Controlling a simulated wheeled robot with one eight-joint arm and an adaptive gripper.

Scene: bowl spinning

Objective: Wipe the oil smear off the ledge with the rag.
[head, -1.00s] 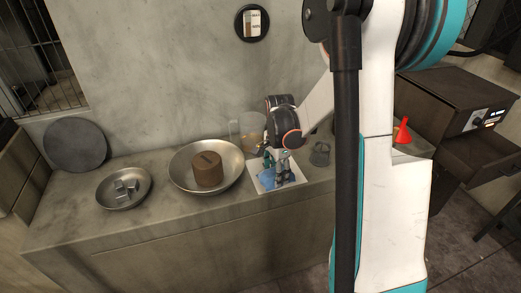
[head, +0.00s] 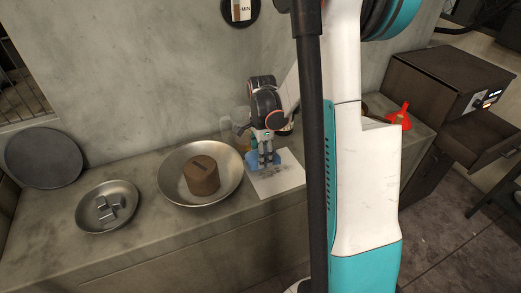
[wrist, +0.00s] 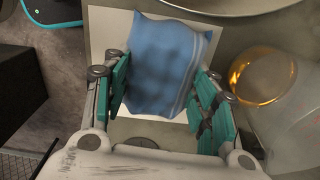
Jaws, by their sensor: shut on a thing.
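My gripper (head: 266,163) points down over the ledge (head: 130,245) and is shut on the blue rag (head: 253,160). In the wrist view the rag (wrist: 165,62) lies between the teal finger pads of my gripper (wrist: 163,100) and spreads past them; dark patches show on it. The rag is over the far left part of a pale square sheet (head: 287,183) on the ledge. The sheet's edge also shows in the wrist view (wrist: 103,30). A faint grey patch shows by the fingertips in the head view; I cannot tell if it is smear or shadow.
A wide metal bowl (head: 228,187) holding a brown block (head: 203,176) stands just left of the sheet. A smaller bowl (head: 90,216) holds metal cubes. A clear jug with amber liquid (wrist: 262,78) stands close by my gripper. A red funnel (head: 400,117) is at the right.

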